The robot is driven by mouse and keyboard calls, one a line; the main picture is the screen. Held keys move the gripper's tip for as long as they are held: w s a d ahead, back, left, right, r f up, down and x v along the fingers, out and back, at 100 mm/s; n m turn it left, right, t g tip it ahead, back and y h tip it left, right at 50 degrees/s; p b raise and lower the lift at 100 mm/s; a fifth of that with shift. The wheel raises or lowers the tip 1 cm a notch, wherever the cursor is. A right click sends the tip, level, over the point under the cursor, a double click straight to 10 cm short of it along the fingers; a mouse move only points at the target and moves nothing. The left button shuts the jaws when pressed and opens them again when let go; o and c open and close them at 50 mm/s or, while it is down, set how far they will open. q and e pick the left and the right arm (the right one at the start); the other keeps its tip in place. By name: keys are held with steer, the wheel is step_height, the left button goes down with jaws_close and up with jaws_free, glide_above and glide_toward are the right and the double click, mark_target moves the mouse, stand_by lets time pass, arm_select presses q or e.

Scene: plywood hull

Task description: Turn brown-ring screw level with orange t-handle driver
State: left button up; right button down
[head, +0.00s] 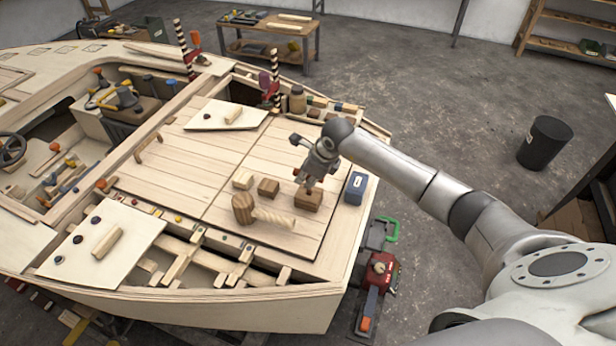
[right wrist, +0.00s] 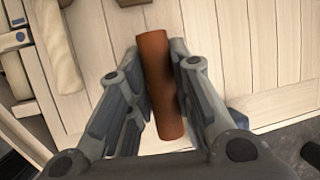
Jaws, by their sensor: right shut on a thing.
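My right gripper (head: 311,182) is low over the right part of the plank deck. In the right wrist view my right gripper (right wrist: 160,95) is shut on an orange-brown round bar (right wrist: 161,82), which looks like the handle of the orange t-handle driver. The bar lies between both finger pads; the driver's shaft is hidden. Small dark round fittings sit on the pale front-left panel (head: 130,222), and several small coloured ones run along the deck's front edge. I cannot tell which is the brown-ring screw. My left gripper is not in view.
A wooden mallet (head: 244,208), a small pale block (head: 243,180), a brown block (head: 268,187) and another brown block (head: 308,201) lie on the deck near my right gripper. A blue box (head: 355,188) stands at the right edge. Open framing runs along the deck's front.

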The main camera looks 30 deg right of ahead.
steer(key=r+b, duration=0.1)
steer(key=r, duration=0.3)
steer(key=r+b, duration=0.1)
steer(key=r, duration=0.3)
steer(key=shift+w+d+r+b, duration=0.2)
steer(key=shift+b, duration=0.15)
step_height(320, 180, up, 3)
steer(key=shift+s+f, duration=0.1)
steer(key=shift+a+r+p, duration=0.1)
steer(key=shift+r+p, duration=1.15)
steer(key=shift+r, duration=0.7)
